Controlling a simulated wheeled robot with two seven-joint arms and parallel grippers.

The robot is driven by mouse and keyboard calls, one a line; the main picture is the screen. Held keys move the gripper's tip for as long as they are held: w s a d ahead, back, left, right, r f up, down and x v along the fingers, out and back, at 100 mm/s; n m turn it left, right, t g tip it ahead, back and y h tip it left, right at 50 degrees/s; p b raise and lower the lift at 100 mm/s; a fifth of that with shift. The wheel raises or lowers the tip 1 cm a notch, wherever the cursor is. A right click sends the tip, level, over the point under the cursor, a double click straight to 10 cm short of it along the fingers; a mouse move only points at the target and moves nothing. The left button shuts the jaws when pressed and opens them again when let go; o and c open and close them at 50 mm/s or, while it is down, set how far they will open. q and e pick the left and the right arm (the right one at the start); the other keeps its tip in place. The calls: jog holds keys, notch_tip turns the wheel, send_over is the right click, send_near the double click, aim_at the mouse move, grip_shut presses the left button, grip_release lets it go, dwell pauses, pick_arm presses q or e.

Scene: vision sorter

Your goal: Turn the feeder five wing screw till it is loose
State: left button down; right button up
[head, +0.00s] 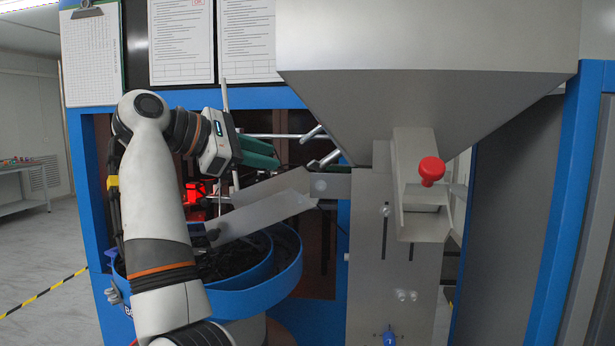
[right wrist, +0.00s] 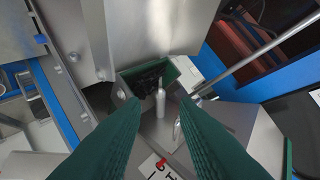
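My right gripper (head: 277,155) has green fingers and reaches toward the metal chute (head: 262,207) in front of the feeder's opening. In the right wrist view the two fingers of the gripper (right wrist: 160,106) are apart. A slim silver post (right wrist: 160,103) shows in the gap between their tips, with no clear contact. Another small silver piece (right wrist: 178,131) stands by the right finger. I cannot tell for sure which of these is the wing screw, and no number five is readable. In the head view the screw is not distinguishable. My left gripper is not in view.
A grey hopper (head: 430,95) hangs at the upper right, with a red knob (head: 431,171) below it. A blue bowl (head: 262,302) lies under the chute. Metal rods (head: 312,134) cross behind the gripper. Blue frame posts (head: 566,200) bound the machine.

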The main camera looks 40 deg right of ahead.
aim_at(310, 168)
jog(key=p+x, duration=0.1)
jog(key=x, duration=0.9)
jog(key=shift+d+f+p, duration=0.15)
jog(key=shift+d+p, duration=0.1)
jog(key=shift+p, duration=0.1)
grip_shut()
